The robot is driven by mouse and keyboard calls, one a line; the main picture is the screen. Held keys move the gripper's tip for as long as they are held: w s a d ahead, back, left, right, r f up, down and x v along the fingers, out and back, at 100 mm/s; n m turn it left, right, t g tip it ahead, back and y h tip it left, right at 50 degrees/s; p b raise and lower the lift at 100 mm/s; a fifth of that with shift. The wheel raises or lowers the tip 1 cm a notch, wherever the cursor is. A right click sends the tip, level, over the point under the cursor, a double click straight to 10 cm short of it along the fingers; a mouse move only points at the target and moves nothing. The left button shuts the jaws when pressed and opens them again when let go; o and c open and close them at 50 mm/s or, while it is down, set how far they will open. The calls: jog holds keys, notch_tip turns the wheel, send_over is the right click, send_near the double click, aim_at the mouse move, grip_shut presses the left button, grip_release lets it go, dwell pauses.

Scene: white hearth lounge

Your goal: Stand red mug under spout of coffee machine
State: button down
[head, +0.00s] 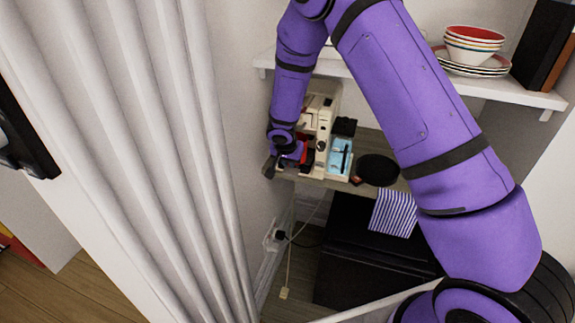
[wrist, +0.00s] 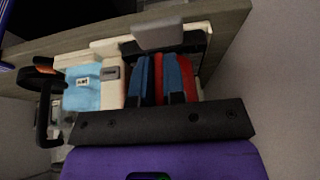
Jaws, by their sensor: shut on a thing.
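The cream coffee machine (head: 322,135) stands on a wooden shelf against the wall, and part of it shows in the wrist view (wrist: 112,88). My gripper (head: 296,160) is at the machine's left front, low down by its base. It is shut on the red mug (head: 308,150), of which only a small red patch shows in the head view. In the wrist view, red also shows beside my blue fingers (wrist: 166,80). The fingers and machine hide most of the mug. I cannot tell whether its base touches the machine or whether it is under the spout.
A light blue container (head: 340,158) stands right of the machine, with a round black pan (head: 378,170) beyond it. A striped towel (head: 394,213) hangs over a black cabinet (head: 350,255) below. Bowls (head: 473,40) and plates sit on the upper shelf. A white curtain (head: 165,150) is at left.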

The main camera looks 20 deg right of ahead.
jog(key=shift+w+d, duration=0.55)
jog(key=shift+w, duration=0.25)
jog(key=shift+w+d, duration=0.5)
jog(key=shift+w, duration=0.3)
jog(key=shift+f, duration=0.3)
jog(key=shift+f, duration=0.1)
jog(key=c, duration=1.1)
grip_release()
jog(key=shift+s, duration=0.1)
jog(key=s+a, duration=0.7)
jog(key=s, duration=0.3)
jog(key=shift+s, duration=0.35)
jog(key=shift+a, duration=0.1)
